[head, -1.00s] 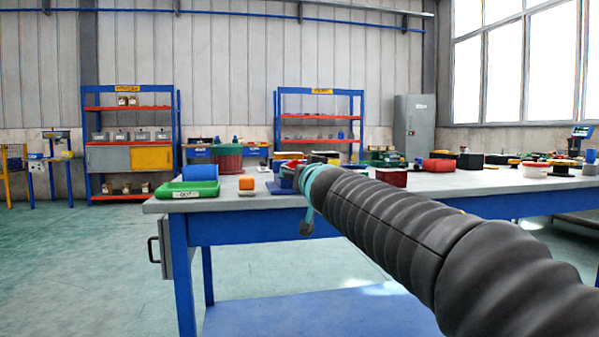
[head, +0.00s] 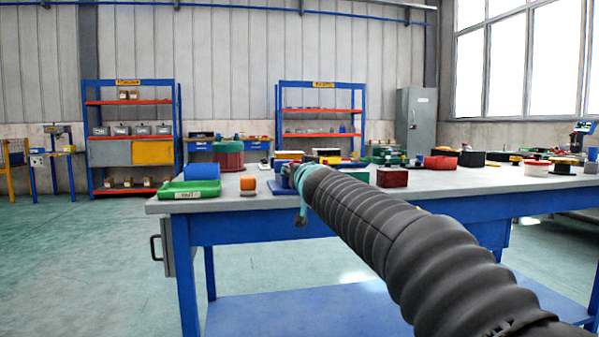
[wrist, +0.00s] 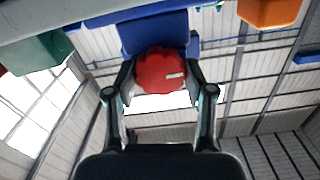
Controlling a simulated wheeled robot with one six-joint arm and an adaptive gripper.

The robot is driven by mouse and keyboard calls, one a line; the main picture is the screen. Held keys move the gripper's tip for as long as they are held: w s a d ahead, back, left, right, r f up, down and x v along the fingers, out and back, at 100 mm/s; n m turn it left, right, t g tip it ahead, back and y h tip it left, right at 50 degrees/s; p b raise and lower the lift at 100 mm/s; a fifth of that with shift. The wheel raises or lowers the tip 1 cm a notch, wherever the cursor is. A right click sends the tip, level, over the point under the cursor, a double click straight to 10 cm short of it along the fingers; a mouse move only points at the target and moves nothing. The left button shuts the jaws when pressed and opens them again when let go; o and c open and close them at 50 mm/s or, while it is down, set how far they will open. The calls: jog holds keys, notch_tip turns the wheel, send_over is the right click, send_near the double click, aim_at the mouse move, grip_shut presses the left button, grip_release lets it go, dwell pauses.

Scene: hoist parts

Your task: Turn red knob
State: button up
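The red knob (wrist: 161,71) shows in the wrist view as a scalloped disc with a short white mark on its right half. It sits on the face of a blue housing (wrist: 155,32). My gripper (wrist: 161,75) reaches up to it with one finger on each side of the knob. The fingertips are very close to its left and right edges; I cannot tell whether they press on it. In the head view my arm's end (head: 304,178) is at the table's near edge, by the blue housing (head: 287,176), and hides the knob.
More parts, including a dark red box (head: 392,178), stand to the right. An orange part (wrist: 268,12) shows in the wrist view.

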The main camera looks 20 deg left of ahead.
jog(key=c, duration=0.4)
jog(key=shift+d, duration=0.2)
jog(key=shift+c, duration=0.2)
jog(key=shift+a, duration=0.15)
jog(key=shift+n, duration=0.3)
